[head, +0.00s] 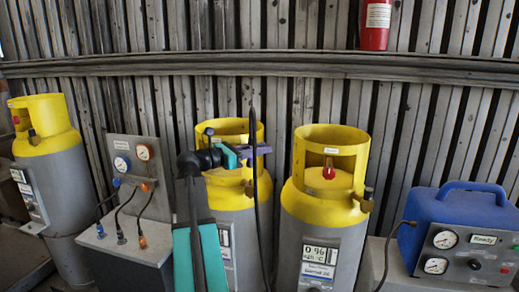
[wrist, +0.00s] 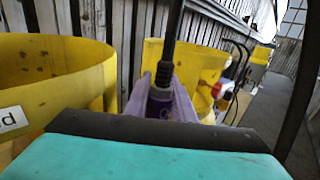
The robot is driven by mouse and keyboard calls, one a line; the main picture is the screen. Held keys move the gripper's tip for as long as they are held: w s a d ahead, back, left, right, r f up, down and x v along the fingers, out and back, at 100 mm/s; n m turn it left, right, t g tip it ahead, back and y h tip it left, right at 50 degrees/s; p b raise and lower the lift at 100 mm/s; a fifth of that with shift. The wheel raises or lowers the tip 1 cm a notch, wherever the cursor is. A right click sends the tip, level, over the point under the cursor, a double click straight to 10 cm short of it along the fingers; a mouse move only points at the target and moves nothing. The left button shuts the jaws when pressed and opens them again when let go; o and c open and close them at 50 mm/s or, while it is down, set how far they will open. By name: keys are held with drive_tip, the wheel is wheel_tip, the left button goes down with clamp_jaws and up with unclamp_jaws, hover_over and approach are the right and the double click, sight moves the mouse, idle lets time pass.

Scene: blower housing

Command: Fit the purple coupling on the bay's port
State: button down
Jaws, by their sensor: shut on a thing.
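My gripper (head: 254,151), with pale purple fingers on a teal and dark body, is in front of the middle yellow-topped cylinder (head: 226,188). In the wrist view my gripper (wrist: 161,98) is shut on the purple coupling (wrist: 159,106), which sits at the end of a black hose (wrist: 172,40). The hose rises from the coupling, nearly upright. In the head view the fingers hide the coupling. Brass side valves show on the middle cylinder (head: 249,188) and the right cylinder (head: 366,200). I cannot tell which fitting is the bay's port.
A grey panel (head: 120,182) with gauges and short hoses stands left. Another yellow-topped cylinder (head: 45,150) is at far left. A blue machine (head: 450,222) reading "Ready" stands right. A red extinguisher (head: 376,25) hangs on the ribbed wall above.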

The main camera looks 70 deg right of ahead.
wheel_tip(320, 180, down, 4)
drive_tip(key=b, duration=0.3)
drive_tip(key=shift+r, duration=0.15)
drive_tip(key=shift+p, duration=0.35)
idle(0.5)
drive_tip(key=shift+f, duration=1.5)
idle(0.7)
drive_tip(key=c, duration=1.4)
unclamp_jaws()
drive_tip(key=shift+c, duration=0.2)
drive_tip(key=shift+w+a, duration=0.15)
drive_tip(key=b+v, duration=0.3)
drive_tip(key=v, duration=1)
drive_tip(key=shift+w+a, duration=0.2)
